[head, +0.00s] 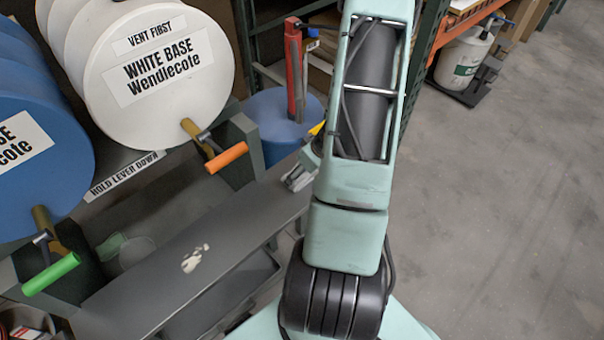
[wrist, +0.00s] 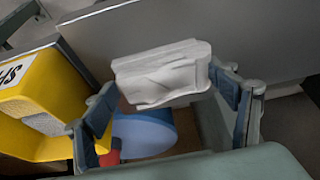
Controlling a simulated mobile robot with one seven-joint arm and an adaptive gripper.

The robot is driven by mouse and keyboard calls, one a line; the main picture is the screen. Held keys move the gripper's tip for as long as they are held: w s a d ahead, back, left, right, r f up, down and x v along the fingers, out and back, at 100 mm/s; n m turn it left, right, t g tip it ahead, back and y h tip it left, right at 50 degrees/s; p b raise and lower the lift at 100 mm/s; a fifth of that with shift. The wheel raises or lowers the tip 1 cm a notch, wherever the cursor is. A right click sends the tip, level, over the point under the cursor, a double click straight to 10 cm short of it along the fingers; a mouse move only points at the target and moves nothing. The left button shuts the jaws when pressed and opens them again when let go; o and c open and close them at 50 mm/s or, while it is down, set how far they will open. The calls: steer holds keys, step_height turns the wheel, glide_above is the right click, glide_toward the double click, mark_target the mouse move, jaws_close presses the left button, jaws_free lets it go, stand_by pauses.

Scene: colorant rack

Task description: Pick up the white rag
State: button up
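The white rag (wrist: 162,74) is a folded bundle in the middle of the wrist view, at the edge of a grey surface (wrist: 230,30). My gripper (wrist: 160,84) is open, with one finger at each end of the rag. The fingertips are close to its ends; I cannot tell whether they touch it. In the head view my arm hides most of the gripper, and a small pale part of the rag (head: 298,178) shows at the right end of the grey shelf.
A yellow container (wrist: 42,95) stands close to the left finger. A blue drum (wrist: 145,132) is below the rag. In the head view, white (head: 160,75) and blue (head: 40,170) drums with orange (head: 227,157) and green (head: 50,274) levers overhang the grey shelf (head: 165,285).

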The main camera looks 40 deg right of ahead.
steer(key=c, duration=0.6)
steer(key=shift+r, duration=0.1)
steer(key=shift+c, duration=0.2)
steer(key=shift+s+a+r+p, duration=0.15)
steer(key=shift+s+r+p, duration=0.05)
steer(key=shift+r+p, duration=0.25)
step_height(320, 180, up, 6)
steer(key=p, duration=0.4)
steer(key=shift+p, duration=0.4)
steer(key=s+a+p, duration=1.2)
steer(key=s+a, duration=0.1)
steer(key=a, duration=0.1)
steer(key=shift+s, duration=0.25)
